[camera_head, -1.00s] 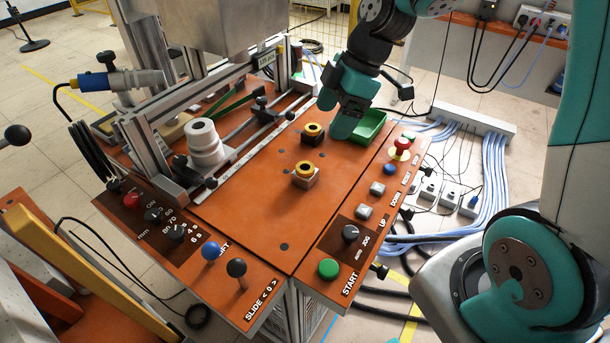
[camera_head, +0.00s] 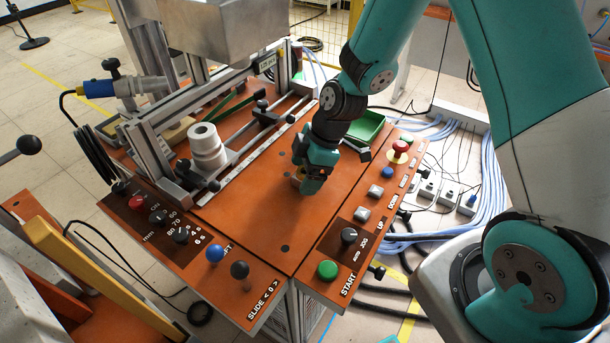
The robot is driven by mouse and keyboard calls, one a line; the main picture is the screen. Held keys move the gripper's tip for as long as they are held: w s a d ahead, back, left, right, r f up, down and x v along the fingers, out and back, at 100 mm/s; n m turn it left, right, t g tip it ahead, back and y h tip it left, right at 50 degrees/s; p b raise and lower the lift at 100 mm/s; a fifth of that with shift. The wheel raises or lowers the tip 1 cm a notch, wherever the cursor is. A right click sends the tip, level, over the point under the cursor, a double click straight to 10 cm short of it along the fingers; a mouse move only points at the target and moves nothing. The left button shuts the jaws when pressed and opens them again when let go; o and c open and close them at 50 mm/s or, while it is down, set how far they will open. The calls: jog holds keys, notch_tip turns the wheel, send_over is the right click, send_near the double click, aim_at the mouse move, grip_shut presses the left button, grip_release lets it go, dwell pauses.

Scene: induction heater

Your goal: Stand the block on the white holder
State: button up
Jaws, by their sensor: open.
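The white holder (camera_head: 207,148), a stepped round stand with a hole in its top, is upright at the left of the orange bench top. My gripper (camera_head: 311,186) points down at the middle of the bench, right of the holder. It is open. It covers most of a tan block with a yellow ring on top; only a sliver of that block (camera_head: 299,174) shows at the gripper's left side. I cannot tell whether the fingers touch it. The dark block with a yellow ring, visible earlier farther back, is hidden behind my gripper and wrist.
A green tray (camera_head: 367,128) is behind my wrist. A metal frame and rail with clamps (camera_head: 265,115) run along the bench's left and back. Buttons and knobs line the front and right, with a green START button (camera_head: 327,270). Bare bench lies in front of my gripper.

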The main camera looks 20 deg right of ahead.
jog(key=c, duration=0.9)
